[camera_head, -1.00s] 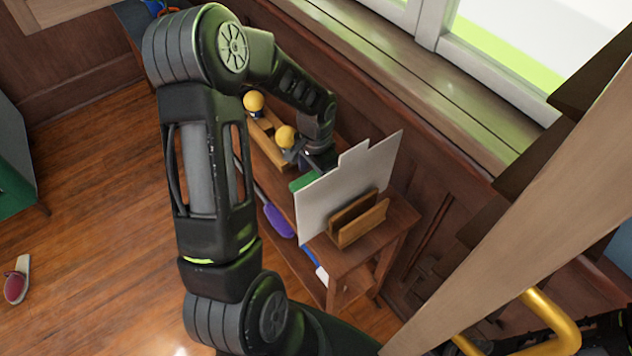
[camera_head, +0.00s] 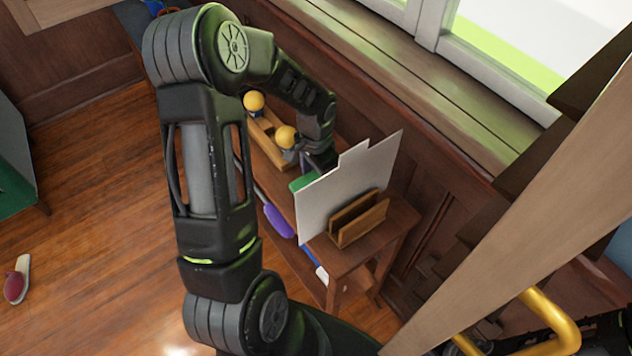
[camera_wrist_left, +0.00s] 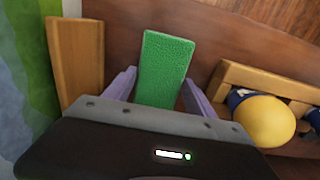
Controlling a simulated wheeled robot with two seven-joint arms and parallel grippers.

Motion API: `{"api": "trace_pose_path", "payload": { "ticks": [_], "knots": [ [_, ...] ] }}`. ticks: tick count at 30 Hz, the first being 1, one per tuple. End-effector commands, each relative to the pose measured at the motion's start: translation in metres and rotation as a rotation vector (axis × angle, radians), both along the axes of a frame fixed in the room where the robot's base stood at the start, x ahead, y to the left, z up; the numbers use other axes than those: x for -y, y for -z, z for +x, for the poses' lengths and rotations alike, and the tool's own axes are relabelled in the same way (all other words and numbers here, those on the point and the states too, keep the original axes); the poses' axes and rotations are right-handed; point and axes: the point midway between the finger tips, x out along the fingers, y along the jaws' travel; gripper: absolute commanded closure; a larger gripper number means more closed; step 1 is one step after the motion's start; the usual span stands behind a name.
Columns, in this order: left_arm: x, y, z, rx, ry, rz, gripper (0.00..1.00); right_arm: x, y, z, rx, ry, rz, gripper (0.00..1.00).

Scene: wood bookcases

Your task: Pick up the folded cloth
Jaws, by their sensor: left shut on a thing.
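The folded cloth is a green, textured strip (camera_wrist_left: 166,62) in the left wrist view, lying between the two fingers of my left gripper (camera_wrist_left: 160,88). The fingers are shut on it, one on each side. In the head view only a small green part of the cloth (camera_head: 301,183) shows, behind a white board. My left gripper (camera_head: 312,166) is there too, mostly hidden by its wrist and the board. I cannot tell whether the cloth is clear of the wooden surface. My right gripper is not in view.
A white board (camera_head: 350,185) and a wooden holder (camera_head: 358,218) stand close on the near side. A wooden rack (camera_head: 268,140) with yellow-topped things (camera_head: 254,102) is beside the gripper. The window ledge (camera_head: 430,85) is behind. Open floor (camera_head: 90,190) lies left.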

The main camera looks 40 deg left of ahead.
Motion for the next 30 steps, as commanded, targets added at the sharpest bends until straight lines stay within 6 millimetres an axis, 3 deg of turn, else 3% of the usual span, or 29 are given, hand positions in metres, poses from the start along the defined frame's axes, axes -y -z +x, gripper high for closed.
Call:
{"api": "trace_pose_path", "payload": {
  "ticks": [11, 24, 30],
  "knots": [
    [0.000, -0.009, 0.001, 0.001, 0.000, 0.001, 0.75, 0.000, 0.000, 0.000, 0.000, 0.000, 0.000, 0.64],
    [0.000, -0.086, 0.001, 0.003, 0.000, 0.001, 0.75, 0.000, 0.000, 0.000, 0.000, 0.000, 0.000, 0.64],
    [0.000, -0.100, 0.000, 0.001, 0.001, 0.000, 0.75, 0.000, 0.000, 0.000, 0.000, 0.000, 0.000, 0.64]
  ]
}}
